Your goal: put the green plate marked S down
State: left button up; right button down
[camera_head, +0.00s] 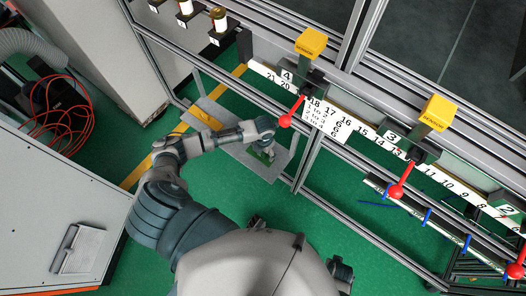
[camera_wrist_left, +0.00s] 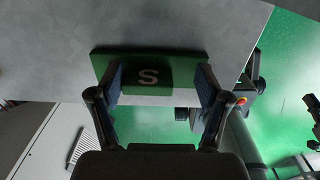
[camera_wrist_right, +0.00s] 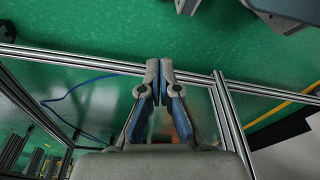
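The green plate marked S (camera_wrist_left: 150,60) lies at the near edge of a grey surface (camera_wrist_left: 40,60) in the left wrist view, its letter facing up. In the head view it is a small green patch (camera_head: 262,154) on the grey tray (camera_head: 238,150). My left gripper (camera_wrist_left: 160,72) is open over the plate, its fingers spread to either side of the letter. The plate reaches out past the left finger. Whether the fingertips touch it I cannot tell. My right gripper (camera_wrist_right: 160,66) is shut and empty, away from the plate.
A metal frame (camera_head: 335,70) with numbered strips, red knobs and yellow blocks (camera_head: 311,42) stands right of the tray. A grey cabinet (camera_head: 60,200) and red cables (camera_head: 60,115) are at the left. The green floor (camera_head: 330,215) is open below the tray.

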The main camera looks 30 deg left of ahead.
pick_arm(q)
jog(key=shift+r, duration=0.15)
jog(key=r, duration=0.3)
jog(key=a+r+p, duration=0.1)
jog(key=r, duration=0.2)
jog(key=shift+w+a, duration=0.1)
jog(key=shift+a, duration=0.05)
notch_tip(320, 180, up, 6)
jog(key=d+p, duration=0.1)
jog(key=s+d+f+n+t+h, duration=0.2)
jog(key=s+d+f+n+h, duration=0.15)
jog(key=s+d+n, duration=1.05)
jog(key=s+a+n+t+y, duration=0.1)
jog(key=s+a+n, duration=0.3)
jog(key=n, duration=0.6)
jog(key=s+a+n+y, duration=0.25)
jog(key=a+n, duration=0.25)
jog(key=n, duration=0.5)
jog(key=s+f, duration=0.2)
jog(key=f, duration=1.2)
jog(key=s+f+g, duration=0.1)
jog(key=s+f, duration=0.2)
jog(key=f, duration=1.2)
jog(key=shift+a+n, duration=0.3)
pick_arm(e)
jog(key=s+f, duration=0.2)
jog(key=f, duration=0.1)
jog(key=s+f, duration=0.1)
jog(key=f, duration=0.1)
jog(key=shift+s, duration=0.1)
